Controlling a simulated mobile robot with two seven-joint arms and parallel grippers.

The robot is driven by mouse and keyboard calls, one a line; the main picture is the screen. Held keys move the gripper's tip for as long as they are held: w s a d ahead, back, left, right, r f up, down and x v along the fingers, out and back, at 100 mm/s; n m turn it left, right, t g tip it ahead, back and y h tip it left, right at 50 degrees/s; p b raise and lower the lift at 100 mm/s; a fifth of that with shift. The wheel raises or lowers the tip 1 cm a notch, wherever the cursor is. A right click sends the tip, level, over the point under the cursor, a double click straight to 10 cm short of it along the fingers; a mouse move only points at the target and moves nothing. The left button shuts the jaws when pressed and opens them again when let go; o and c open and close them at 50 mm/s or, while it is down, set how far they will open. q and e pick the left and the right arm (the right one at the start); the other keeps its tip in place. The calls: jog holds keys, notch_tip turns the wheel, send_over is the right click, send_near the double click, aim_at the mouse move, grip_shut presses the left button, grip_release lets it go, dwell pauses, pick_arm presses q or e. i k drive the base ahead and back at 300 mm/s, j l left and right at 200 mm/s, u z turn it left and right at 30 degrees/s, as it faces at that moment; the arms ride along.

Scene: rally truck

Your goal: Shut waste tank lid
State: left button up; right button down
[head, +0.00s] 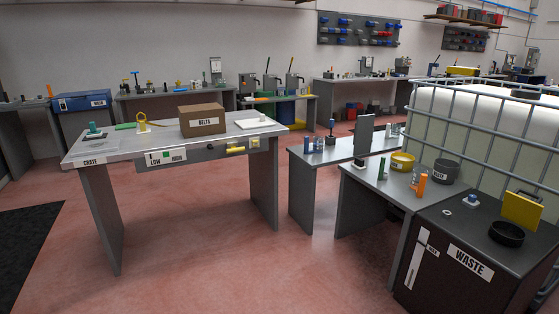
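The waste tank (433,283) is a dark grey box at the lower right, with a white WASTE label on its front. On its top is a round black opening rim (506,234). A yellow lid (521,210) stands up, tilted, just behind and to the right of this rim, so the opening is uncovered. A dark handle shows at the lid's top edge. The inside of the opening is dark. Neither of my grippers is in view.
A caged white tank (440,112) stands behind the waste tank. A grey bench (378,191) left of it holds a yellow bowl (402,161) and a dark container (446,171). Another table (155,142) carries a cardboard box (202,121). The red floor at front centre is clear.

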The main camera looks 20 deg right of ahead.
aim_at(526, 213)
jog(key=i+l+z, duration=0.2)
jog(key=i+z, duration=1)
jog(key=i+j+z, duration=0.1)
jog(key=i+z, duration=0.15)
jog(key=z, duration=0.15)
